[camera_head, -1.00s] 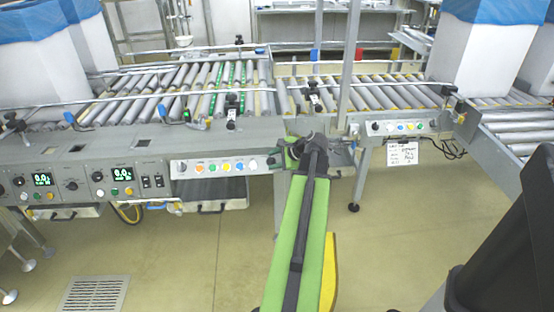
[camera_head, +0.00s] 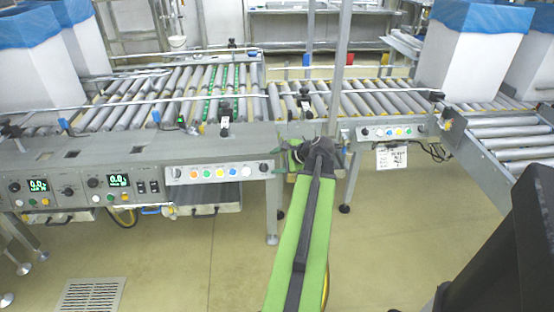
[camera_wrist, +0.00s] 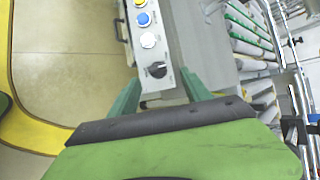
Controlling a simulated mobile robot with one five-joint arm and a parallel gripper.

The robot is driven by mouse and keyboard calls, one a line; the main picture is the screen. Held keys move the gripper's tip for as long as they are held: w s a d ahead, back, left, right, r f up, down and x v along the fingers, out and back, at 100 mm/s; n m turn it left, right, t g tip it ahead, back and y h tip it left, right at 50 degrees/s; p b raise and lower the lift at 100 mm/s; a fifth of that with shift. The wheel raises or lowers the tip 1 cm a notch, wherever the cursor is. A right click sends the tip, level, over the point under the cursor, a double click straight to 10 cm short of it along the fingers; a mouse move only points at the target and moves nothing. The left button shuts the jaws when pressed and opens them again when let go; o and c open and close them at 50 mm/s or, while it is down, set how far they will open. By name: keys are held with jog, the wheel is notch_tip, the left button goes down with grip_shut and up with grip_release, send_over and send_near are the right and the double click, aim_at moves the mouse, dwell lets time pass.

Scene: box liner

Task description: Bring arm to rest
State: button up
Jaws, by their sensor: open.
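My green arm reaches forward from the bottom centre of the head view to the front edge of the roller conveyor (camera_head: 205,95). In that view, the gripper end is mostly hidden behind the dark wrist joint. In the wrist view, my gripper (camera_wrist: 160,88) shows two green fingers spread apart with nothing held between them. A control panel (camera_wrist: 150,50) with blue, white and yellow buttons and a black knob appears between and beyond the fingers. I cannot tell whether the fingers touch it.
White boxes with blue liners stand at left (camera_head: 35,75) and right (camera_head: 470,60) on the conveyors. A front control panel (camera_head: 222,172) faces me. A grey upright post (camera_head: 340,60) rises near the arm's end. Open floor (camera_head: 190,260) lies in front, with a floor grate (camera_head: 90,295).

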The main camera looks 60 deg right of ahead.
jog(key=shift+s+a+r, duration=0.15)
jog(key=shift+s+r, duration=0.25)
jog(key=shift+s, duration=0.05)
jog(key=shift+s, duration=0.1)
